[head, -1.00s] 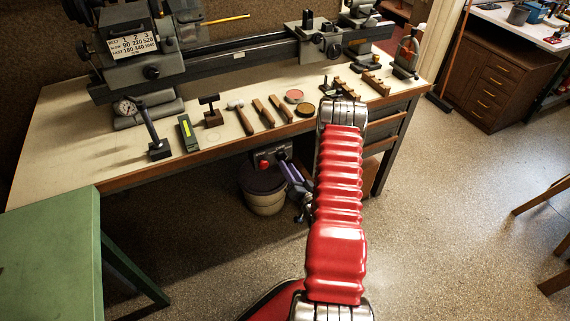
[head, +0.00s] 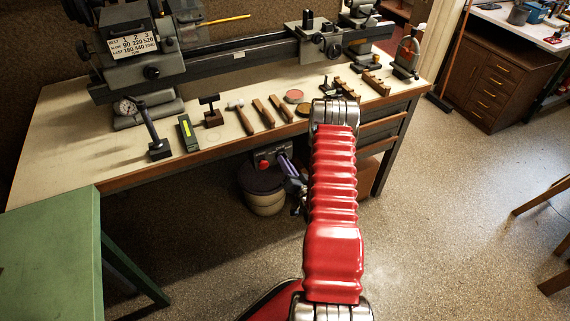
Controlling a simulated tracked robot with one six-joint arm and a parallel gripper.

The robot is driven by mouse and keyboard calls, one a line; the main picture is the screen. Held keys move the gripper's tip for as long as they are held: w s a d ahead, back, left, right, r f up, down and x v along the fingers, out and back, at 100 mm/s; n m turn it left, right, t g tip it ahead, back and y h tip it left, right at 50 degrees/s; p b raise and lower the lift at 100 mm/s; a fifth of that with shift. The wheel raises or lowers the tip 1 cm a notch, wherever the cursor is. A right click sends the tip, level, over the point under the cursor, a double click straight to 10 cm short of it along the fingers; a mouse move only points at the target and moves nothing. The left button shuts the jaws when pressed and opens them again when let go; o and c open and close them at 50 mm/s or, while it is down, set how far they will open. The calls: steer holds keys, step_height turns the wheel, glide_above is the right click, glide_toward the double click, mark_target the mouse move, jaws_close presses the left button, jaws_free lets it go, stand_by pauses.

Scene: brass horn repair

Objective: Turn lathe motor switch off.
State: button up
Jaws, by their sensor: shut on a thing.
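The lathe motor switch (head: 264,162) is a small grey box with a red button, mounted under the front edge of the lathe bench. My gripper (head: 284,158) shows only in part, beside my red arm. Its purplish-grey fingers reach up to the right side of the switch box and are shut there on the switch's control. My arm hides the rest of the gripper, and the control's exact position is too small to tell. The lathe (head: 230,55) stands on the bench above.
On the bench (head: 75,150) lie several hand tools, a dial gauge stand (head: 150,130) and small tins (head: 294,96). A bucket (head: 265,198) stands on the floor below the switch. A green table (head: 50,255) is at the lower left.

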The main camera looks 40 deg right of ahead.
steer(key=shift+n, duration=0.3)
jaws_close()
steer(key=shift+s+f+n, duration=0.1)
steer(key=shift+n, duration=3.5)
steer(key=o, duration=0.7)
jaws_free()
steer(key=shift+s, duration=0.1)
steer(key=v, duration=1.3)
steer(key=shift+s+a, duration=0.15)
steer(key=shift+s, duration=0.1)
